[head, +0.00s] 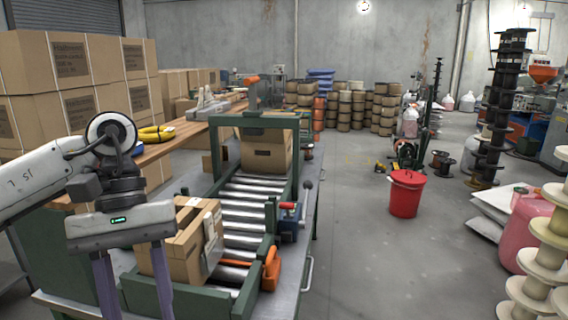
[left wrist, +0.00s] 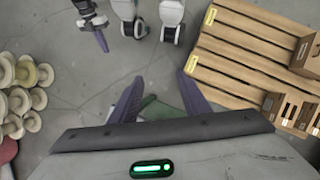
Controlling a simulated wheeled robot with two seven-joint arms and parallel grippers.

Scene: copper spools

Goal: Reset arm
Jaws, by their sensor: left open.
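My left gripper (head: 135,290) hangs fingers-down in the head view, at the near left of the roller conveyor. Its two purple fingers are apart, and nothing shows between them. A cardboard box (head: 180,245) stands on the near end of the conveyor, just right of and behind the fingers. In the left wrist view the left gripper's fingers (left wrist: 157,95) are spread, with a green part visible beyond them. What looks like my right gripper (left wrist: 100,38), with purple fingers, shows at the top left there; its opening is unclear. It is not in the head view.
The roller conveyor (head: 246,207) has a second box (head: 266,154) under its green frame. An orange tape dispenser (head: 271,268) sits at its right edge. A red bin (head: 405,193) stands on open floor. The left wrist view shows a wooden pallet (left wrist: 235,58) and pale spools (left wrist: 18,105).

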